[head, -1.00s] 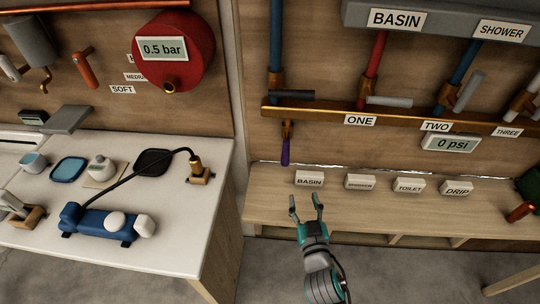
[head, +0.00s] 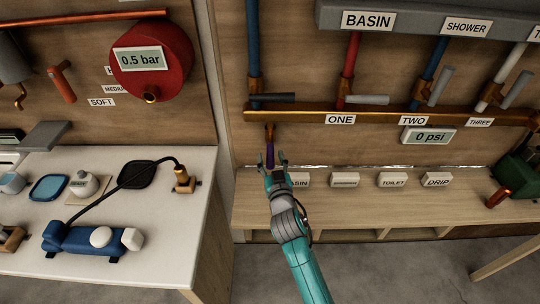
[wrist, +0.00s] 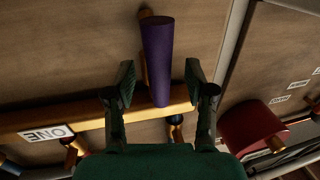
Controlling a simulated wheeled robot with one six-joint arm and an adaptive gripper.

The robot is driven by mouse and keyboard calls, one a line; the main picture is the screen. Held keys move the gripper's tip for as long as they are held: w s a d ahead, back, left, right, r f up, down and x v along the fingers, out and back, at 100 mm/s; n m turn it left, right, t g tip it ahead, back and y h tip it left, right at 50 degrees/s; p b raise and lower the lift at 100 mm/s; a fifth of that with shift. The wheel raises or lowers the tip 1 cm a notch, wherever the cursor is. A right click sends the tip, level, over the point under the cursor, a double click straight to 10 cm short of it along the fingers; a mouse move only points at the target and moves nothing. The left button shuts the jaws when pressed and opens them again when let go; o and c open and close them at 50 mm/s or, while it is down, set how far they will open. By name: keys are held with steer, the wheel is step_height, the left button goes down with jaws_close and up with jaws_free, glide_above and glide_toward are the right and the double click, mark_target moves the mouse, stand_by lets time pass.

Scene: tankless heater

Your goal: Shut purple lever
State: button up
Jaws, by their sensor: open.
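The purple lever (head: 270,156) hangs straight down from a brass fitting below the left end of the copper manifold pipe (head: 300,115). In the wrist view the lever (wrist: 158,60) shows as a thick purple cylinder, lying between the two fingers in the picture. My gripper (head: 273,160) is open just at the lower end of the lever, in front of the wall board. In the wrist view my gripper (wrist: 160,85) has one finger on each side of the lever, with gaps showing on both sides. Its depth along the lever is hard to tell.
Blue and red pipes with grey levers (head: 270,98) rise above the manifold. Label blocks, such as the TOILET block (head: 392,180), stand on the wooden shelf below.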

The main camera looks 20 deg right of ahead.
steer(key=shift+w+d, duration=0.15)
steer(key=shift+w, duration=0.75)
jaws_close()
